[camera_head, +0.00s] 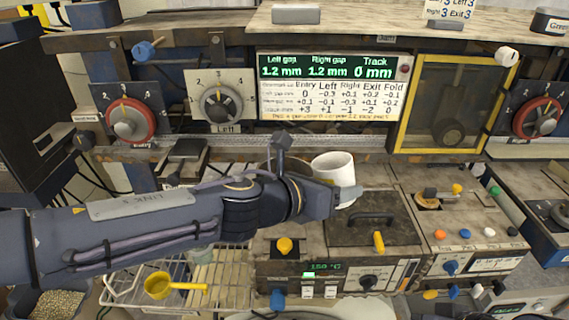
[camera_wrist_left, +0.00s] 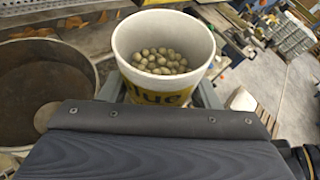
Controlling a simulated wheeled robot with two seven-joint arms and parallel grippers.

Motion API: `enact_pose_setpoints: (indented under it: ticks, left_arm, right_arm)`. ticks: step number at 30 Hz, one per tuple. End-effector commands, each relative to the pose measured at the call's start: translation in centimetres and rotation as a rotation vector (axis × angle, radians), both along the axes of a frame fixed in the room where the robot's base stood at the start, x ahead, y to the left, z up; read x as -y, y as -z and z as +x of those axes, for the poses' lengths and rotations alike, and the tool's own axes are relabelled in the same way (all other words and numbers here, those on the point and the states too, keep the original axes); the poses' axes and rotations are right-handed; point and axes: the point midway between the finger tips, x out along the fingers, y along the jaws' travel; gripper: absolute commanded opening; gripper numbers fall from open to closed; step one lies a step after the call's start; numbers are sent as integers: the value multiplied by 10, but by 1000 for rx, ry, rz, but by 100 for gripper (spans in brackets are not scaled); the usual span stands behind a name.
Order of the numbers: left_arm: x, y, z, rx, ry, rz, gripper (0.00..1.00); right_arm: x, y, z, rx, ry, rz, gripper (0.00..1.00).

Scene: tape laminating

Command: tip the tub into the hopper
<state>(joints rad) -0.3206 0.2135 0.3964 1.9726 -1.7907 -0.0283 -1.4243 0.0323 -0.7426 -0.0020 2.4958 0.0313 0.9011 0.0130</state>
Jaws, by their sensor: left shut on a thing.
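The white tub (camera_head: 333,165) is held upright by my left gripper (camera_head: 342,194), just behind a control box in the head view. In the left wrist view the tub (camera_wrist_left: 160,45) has a yellow label and holds many small round tan pellets. The left fingers are shut around its sides. A round, brown-bottomed vessel with a pale rim (camera_wrist_left: 92,66), which looks like the hopper, stands to the left of the tub in that view, apart from it. In the head view it is mostly hidden behind my left wrist. My right gripper is not in view.
A panel with a gap readout (camera_head: 333,65) and dials (camera_head: 220,104) stands behind. The control box (camera_head: 375,232) with a handle and yellow knobs is in front. A wire rack (camera_head: 228,272) with a yellow scoop (camera_head: 160,287) lies below my arm. A pellet bin (camera_head: 55,303) is at lower left.

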Motion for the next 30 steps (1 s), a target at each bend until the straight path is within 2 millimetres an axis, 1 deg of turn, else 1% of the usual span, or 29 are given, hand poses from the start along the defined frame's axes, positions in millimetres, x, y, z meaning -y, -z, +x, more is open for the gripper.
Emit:
enact_pose_setpoints:
  ticks: [1,2,3,5,20,29,30]
  left_arm:
    - [-2,-15,2,-14,-3,-20,32]
    - [-3,-19,3,-23,-3,-32,32]
    - [-4,-11,3,-37,-3,-48,32]
    - [-6,-9,5,-55,-2,-71,32]
    - [-20,-26,16,-207,-2,-269,32]
    - [-22,-34,17,-299,0,-388,32]
    - [-22,-30,17,-313,-1,-404,32]
  right_arm:
    - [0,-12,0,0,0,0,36]
    - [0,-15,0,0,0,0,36]
    - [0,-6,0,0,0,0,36]
    - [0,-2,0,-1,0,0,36]
    - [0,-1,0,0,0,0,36]
    - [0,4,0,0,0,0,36]
    - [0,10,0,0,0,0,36]
